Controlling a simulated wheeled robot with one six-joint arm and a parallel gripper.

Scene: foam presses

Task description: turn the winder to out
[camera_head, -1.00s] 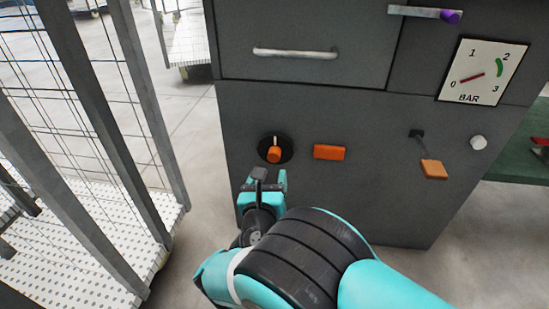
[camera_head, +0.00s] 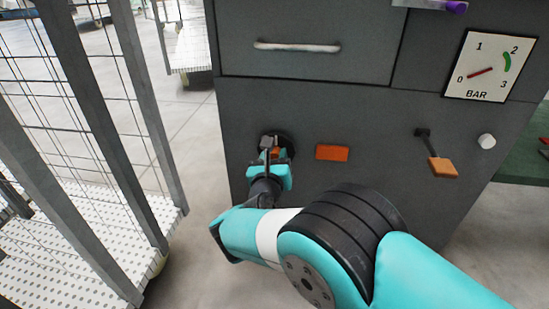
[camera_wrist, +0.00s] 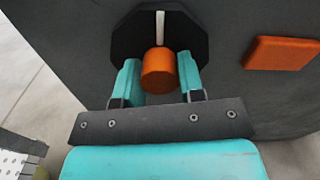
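An orange knob (camera_wrist: 159,72) sits on a black octagonal plate (camera_wrist: 124,42) on the dark grey machine front. A white mark (camera_wrist: 160,27) on the plate stands upright above the knob. No label names the winder. My gripper (camera_wrist: 159,80) is open, with one teal finger on each side of the knob; any gap to it looks very small, and contact is unclear. In the head view my gripper (camera_head: 270,150) is at the knob and hides most of it and its plate.
Right of the knob are an orange block (camera_head: 332,152), a black crank with an orange handle (camera_head: 443,168) and a white button (camera_head: 486,141). A pressure gauge (camera_head: 489,66) and a drawer handle (camera_head: 297,47) are above. A barred cage cart (camera_head: 75,250) stands left.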

